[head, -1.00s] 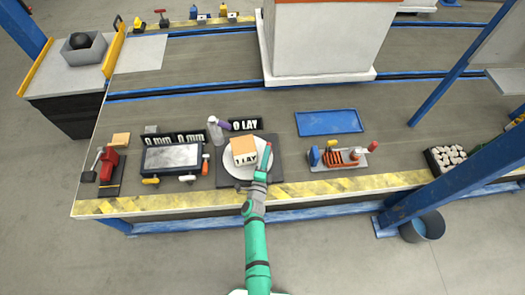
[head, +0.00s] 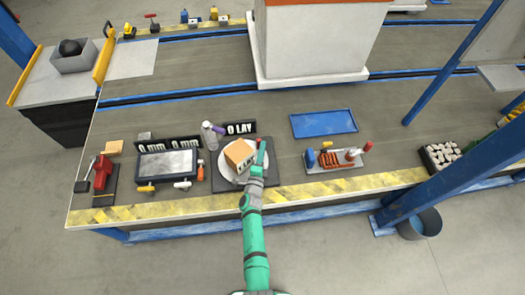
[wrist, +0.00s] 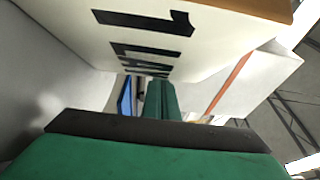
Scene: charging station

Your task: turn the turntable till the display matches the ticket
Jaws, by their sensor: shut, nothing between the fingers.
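The turntable, a white round plate (head: 226,170), sits on a dark mat near the front edge of the bench. A box with a tan top (head: 238,152) stands on it, and its white face reads "1 LAY". The black display (head: 241,128) behind the turntable reads "0 LAY". My green gripper (head: 262,148) is shut and empty, over the right side of the plate, close beside the box. In the wrist view the lettered box face (wrist: 150,40) fills the upper part, very near the fingers; contact cannot be told. I cannot make out a separate ticket.
A grey bottle (head: 210,138) with a purple part stands left of the display. A grey-screened device (head: 167,165) with "0 mm" displays lies further left. A blue tray (head: 324,123) and a small tool rack (head: 335,158) are to the right. A large white column (head: 315,45) stands behind.

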